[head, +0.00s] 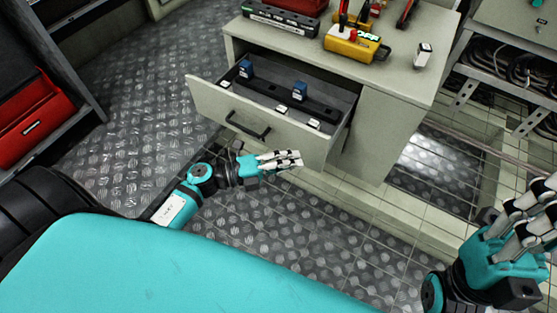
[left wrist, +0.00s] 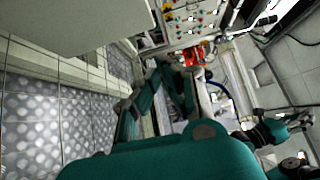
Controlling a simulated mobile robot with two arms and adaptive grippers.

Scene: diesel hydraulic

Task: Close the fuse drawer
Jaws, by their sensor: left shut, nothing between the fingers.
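The fuse drawer (head: 215,108) is pulled out of a pale cabinet (head: 385,115) in the head view. Its front carries a dark handle (head: 247,125). Blue and white fuse-like blocks sit inside the drawer on dark strips. My left gripper (head: 296,159) is shut and empty, at the lower right part of the drawer front, to the right of and below the handle. I cannot tell whether it touches the front. My right gripper (head: 548,195) is at the right edge, away from the drawer and partly cut off. The drawer cannot be made out clearly in the left wrist view.
A yellow device (head: 352,45) and a small white block (head: 423,55) stand on the cabinet top with other tools. A red bin (head: 32,125) is at the left. A cable shelf (head: 510,75) is at the right. Metal floor (head: 150,90) lies clear left of the drawer.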

